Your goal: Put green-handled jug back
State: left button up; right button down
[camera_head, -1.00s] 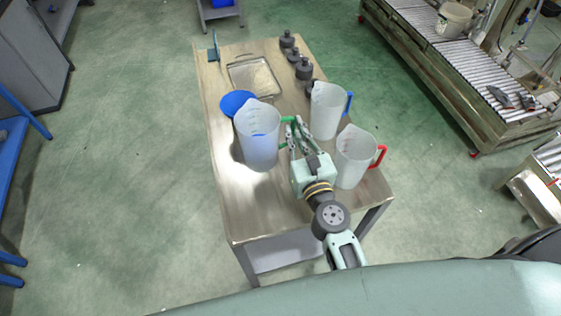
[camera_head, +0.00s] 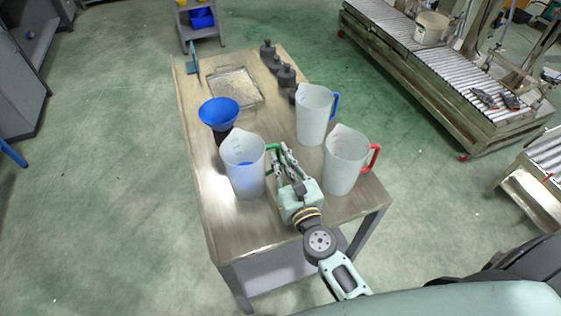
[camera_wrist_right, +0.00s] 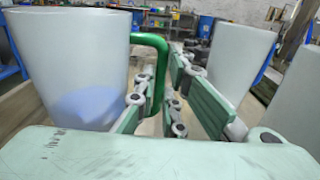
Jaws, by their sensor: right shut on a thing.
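The green-handled jug (camera_head: 241,170) is a translucent white jug with a bluish patch in its lower part. It looks upright at the near left of the table (camera_head: 235,232); whether its base touches the tabletop, I cannot tell. My right gripper (camera_head: 277,157) is to the right of this jug and shut on its green handle (camera_wrist_right: 160,62), which shows between the fingers in the right wrist view. The jug's wall (camera_wrist_right: 75,60) fills the left of that view. My left gripper is not in view.
A blue-handled jug (camera_head: 312,115) and a red-handled jug (camera_head: 343,160) stand right of my gripper. A blue funnel (camera_head: 218,111) on a dark stand is behind the held jug. A metal tray (camera_head: 234,87) and dark weights (camera_head: 286,76) are farther back. The front left tabletop is clear.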

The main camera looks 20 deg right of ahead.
jog(key=shift+f, duration=0.15)
jog(key=c, duration=1.8)
grip_release()
jog(key=shift+c, duration=0.2)
jog(key=shift+r, duration=0.2)
jog(key=s+b, duration=0.4)
jog(key=s, duration=0.8)
jog(key=shift+b, duration=0.3)
